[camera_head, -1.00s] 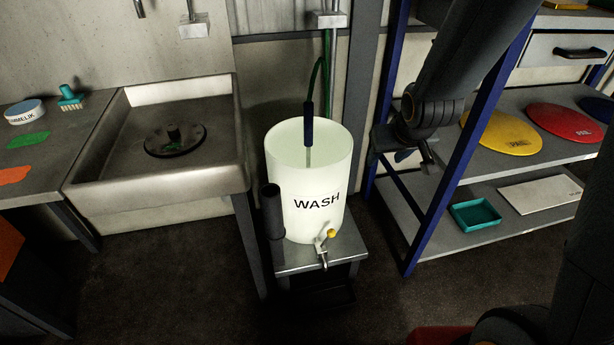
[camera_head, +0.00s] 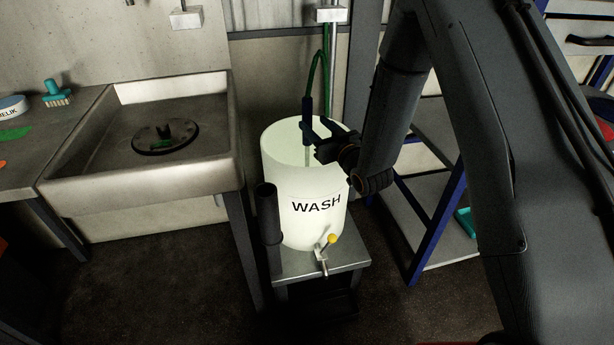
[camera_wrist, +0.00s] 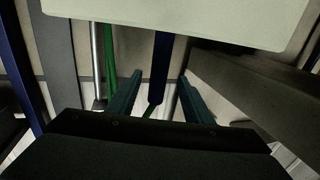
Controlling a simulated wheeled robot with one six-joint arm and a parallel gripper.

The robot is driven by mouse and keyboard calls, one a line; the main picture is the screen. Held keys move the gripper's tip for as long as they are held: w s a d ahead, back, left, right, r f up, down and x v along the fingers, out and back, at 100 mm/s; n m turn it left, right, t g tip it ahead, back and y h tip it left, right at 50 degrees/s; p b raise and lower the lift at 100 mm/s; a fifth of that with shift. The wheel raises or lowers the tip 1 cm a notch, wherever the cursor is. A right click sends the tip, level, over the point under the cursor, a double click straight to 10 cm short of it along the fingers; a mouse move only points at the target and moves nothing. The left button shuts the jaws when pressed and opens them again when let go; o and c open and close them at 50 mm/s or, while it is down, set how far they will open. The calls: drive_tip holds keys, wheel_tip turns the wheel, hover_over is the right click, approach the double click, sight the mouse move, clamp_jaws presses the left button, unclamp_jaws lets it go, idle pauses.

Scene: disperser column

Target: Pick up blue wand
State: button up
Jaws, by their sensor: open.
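The blue wand (camera_head: 307,112) stands upright over the white WASH bucket (camera_head: 318,221), joined to a green hose at its top. Its thin pale lower end reaches into the bucket. My gripper (camera_head: 314,136) is open at the wand, above the bucket's opening, reaching in from the right. In the wrist view, the wand (camera_wrist: 161,68) shows between the two open fingers (camera_wrist: 160,100), a little apart from both. I cannot tell whether the wand is fully within the jaws' depth.
A green hose (camera_head: 316,72) rises behind the bucket. A dark tube (camera_head: 268,214) stands at the bucket's left, and a yellow-knobbed tap (camera_head: 331,239) is at its front. A sink (camera_head: 60,183) is at left. A blue-framed shelf (camera_head: 440,225) stands right.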

sight(310, 119)
drive_tip(key=x, duration=0.5)
drive_tip(key=shift+w+a, duration=0.2)
drive_tip(key=shift+w, duration=0.15)
drive_tip(key=shift+c, duration=0.4)
drive_tip(key=shift+r, duration=0.1)
clamp_jaws()
